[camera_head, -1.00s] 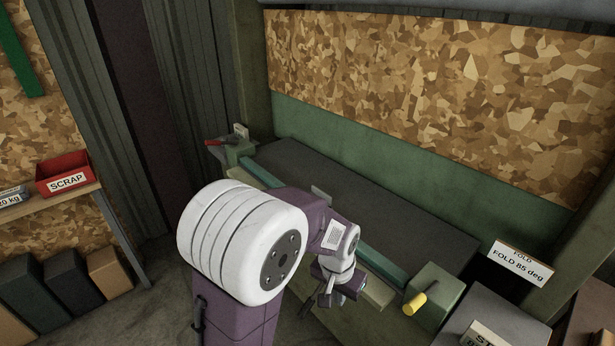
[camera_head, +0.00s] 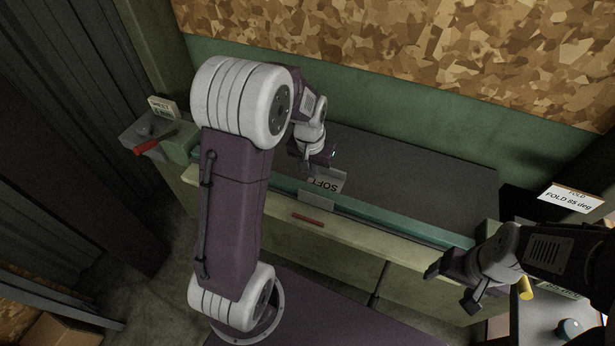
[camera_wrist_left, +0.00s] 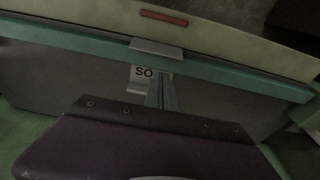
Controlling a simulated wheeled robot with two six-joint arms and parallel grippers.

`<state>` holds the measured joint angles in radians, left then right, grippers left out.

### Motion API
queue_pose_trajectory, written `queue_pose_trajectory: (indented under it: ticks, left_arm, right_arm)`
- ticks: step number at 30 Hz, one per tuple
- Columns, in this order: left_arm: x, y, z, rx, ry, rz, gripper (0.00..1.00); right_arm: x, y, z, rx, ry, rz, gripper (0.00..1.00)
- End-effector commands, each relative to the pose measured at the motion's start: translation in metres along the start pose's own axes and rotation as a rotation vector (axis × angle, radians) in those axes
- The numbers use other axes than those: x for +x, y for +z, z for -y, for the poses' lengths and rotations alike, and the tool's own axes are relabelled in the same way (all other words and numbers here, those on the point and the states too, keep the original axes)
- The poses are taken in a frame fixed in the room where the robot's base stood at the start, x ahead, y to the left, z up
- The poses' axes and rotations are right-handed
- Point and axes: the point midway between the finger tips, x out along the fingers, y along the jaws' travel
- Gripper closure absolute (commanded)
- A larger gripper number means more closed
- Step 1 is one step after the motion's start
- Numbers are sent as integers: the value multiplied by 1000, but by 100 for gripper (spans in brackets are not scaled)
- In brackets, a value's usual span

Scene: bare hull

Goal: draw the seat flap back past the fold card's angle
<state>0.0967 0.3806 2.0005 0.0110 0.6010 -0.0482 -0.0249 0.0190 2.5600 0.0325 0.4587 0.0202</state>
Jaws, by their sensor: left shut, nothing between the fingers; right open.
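A small grey sheet marked SOFT (camera_head: 327,182) lies at the teal clamp bar (camera_head: 375,219) of the folding bench, with a plain grey strip (camera_head: 316,200) in front of the bar. Which part is the seat flap I cannot tell for sure. The sheet also shows in the left wrist view (camera_wrist_left: 145,76), partly covered by my fingers. The fold card (camera_head: 570,198) reads FOLD 85 deg, at the right. My left gripper (camera_head: 318,163) is shut and empty, just behind the sheet. My right gripper (camera_head: 455,286) is open and empty at the bench's front right.
A red handle (camera_head: 308,220) sits on the cream front leaf (camera_head: 349,236). A red-gripped lever (camera_head: 153,145) and a sheet card (camera_head: 162,108) are at the left end. A yellow knob (camera_head: 526,290) is at the right, partly behind my right arm.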

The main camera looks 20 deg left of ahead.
Motion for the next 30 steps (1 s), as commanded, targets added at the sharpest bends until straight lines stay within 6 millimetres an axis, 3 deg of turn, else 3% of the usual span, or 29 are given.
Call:
queue_pose_trajectory:
  ticks: [5,19,24,30]
  left_arm:
    - [5,0,0,-1,0,0,100]
    - [86,0,0,-1,0,1,100]
    - [98,0,0,0,0,-1,100]
    - [99,-1,0,0,0,-3,100]
  right_arm:
    - [-1,0,0,0,0,0,25]
    - [-10,-1,0,0,0,0,25]
    - [-11,-1,0,0,0,0,25]
    - [-11,-1,0,0,0,0,25]
